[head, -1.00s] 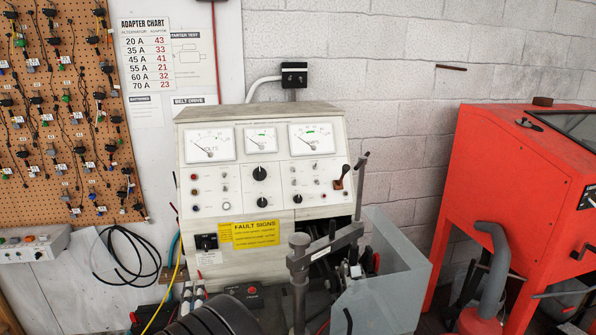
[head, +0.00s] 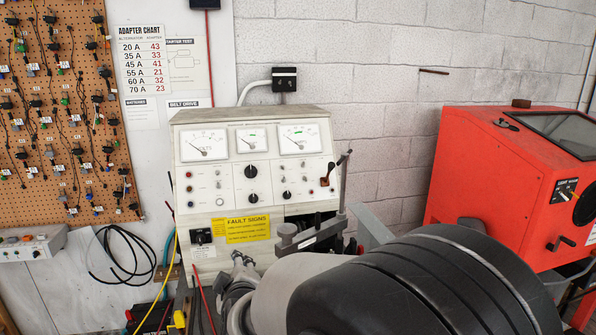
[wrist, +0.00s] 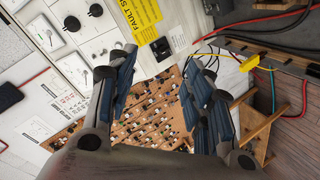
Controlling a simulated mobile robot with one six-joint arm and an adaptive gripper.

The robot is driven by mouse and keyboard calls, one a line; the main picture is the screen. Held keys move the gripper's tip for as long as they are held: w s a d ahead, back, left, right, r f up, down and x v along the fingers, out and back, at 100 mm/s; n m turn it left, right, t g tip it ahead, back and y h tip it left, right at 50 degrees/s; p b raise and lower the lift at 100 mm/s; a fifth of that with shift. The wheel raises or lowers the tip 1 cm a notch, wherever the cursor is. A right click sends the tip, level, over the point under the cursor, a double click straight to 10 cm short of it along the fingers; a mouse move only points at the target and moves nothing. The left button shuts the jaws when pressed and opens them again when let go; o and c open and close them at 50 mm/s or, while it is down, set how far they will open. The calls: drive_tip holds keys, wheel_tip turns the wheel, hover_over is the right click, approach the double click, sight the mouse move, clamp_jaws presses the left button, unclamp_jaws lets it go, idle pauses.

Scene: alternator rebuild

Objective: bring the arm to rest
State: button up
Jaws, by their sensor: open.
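My gripper (wrist: 162,62) shows in the wrist view with its two blue-padded fingers spread apart and nothing between them. Behind the fingers are the test bench panel and the pegboard, apart from them as far as I can see. In the head view my arm, a pale link and a large black rounded part, fills the lower middle and right. It hides the lower part of the bench area and most of a grey box. I cannot clearly make out the fingers in the head view.
A test bench (head: 258,190) with dials stands against the wall. A pegboard (head: 62,205) hangs at left above a small control box (head: 30,243). A red cabinet (head: 480,185) stands at right. A yellow cable (head: 160,290) and a red one run at lower left.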

drive_tip(key=s+d+r+m+g, duration=0.25)
drive_tip(key=s+d+r, duration=0.2)
drive_tip(key=d, duration=0.35)
drive_tip(key=s+d+f+m+g+h, duration=0.1)
drive_tip(key=s+d+m, duration=0.3)
drive_tip(key=s+d, duration=0.3)
drive_tip(key=s+d+m+g+h, duration=0.2)
drive_tip(key=s+d, duration=0.5)
drive_tip(key=s, duration=0.6)
drive_tip(key=s+d+f+m+g+h, duration=0.1)
drive_tip(key=s+d+m, duration=0.4)
drive_tip(key=s, duration=0.5)
drive_tip(key=shift+d+f+m+g, duration=0.35)
drive_tip(key=shift+d+g, duration=0.4)
drive_tip(key=shift+d, duration=0.2)
